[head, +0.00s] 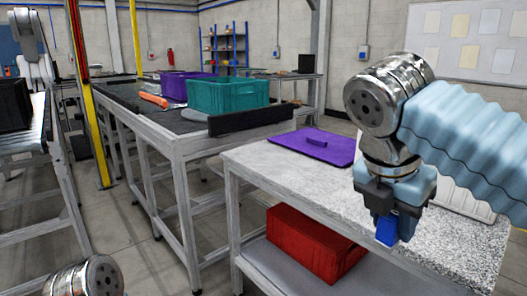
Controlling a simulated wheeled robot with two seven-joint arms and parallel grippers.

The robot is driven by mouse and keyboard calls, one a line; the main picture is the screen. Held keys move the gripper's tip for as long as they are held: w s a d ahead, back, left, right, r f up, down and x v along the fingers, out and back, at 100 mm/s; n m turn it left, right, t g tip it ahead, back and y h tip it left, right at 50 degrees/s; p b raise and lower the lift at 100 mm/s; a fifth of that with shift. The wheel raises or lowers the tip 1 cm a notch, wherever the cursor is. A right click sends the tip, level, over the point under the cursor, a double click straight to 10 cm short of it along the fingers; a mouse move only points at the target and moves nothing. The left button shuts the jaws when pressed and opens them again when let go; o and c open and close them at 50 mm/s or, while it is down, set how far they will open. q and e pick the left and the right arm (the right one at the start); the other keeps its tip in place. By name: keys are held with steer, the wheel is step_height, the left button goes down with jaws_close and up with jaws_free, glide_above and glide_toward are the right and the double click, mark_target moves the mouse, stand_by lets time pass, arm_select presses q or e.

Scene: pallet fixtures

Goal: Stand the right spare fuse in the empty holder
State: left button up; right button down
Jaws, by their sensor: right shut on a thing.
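My right gripper (388,222) hangs over the speckled worktop of the near table, pointing down. It is shut on a small blue block, the spare fuse (387,231), which shows below the dark fingers. The fuse looks upright and its upper part is hidden by the fingers. I cannot tell how far its lower end is above the worktop. I cannot make out the empty holder in this view; my right arm covers part of the table. A round metal joint of my left arm shows at the bottom left, but the left gripper is not in view.
A pale ribbed thing (466,199) is partly behind my right arm. A red crate (312,243) sits on the lower shelf. A teal crate (228,96) and a dark bar stand on the table behind.

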steer(key=w+a+f+m+g, duration=0.1)
steer(key=w+f+m, duration=0.25)
steer(key=f, duration=0.45)
steer(key=w+a+f+m+g, duration=0.1)
steer(key=w+f+m+g, duration=0.2)
steer(key=f, duration=0.6)
steer(key=w+a+f+m, duration=0.25)
steer(key=f+m, duration=0.25)
steer(key=f, duration=0.3)
steer(key=d+f+m+g+y, duration=0.1)
steer(key=d+f+m, duration=0.1)
steer(key=f+m, duration=0.5)
steer(key=s+d+f+m+g+y, duration=0.1)
steer(key=d+f+m+g+y, duration=0.1)
steer(key=f+m, duration=0.5)
step_height(320, 180, down, 6)
steer(key=shift+s+d+f+y, duration=0.2)
steer(key=shift+s+d+y, duration=0.1)
steer(key=shift+d, duration=0.4)
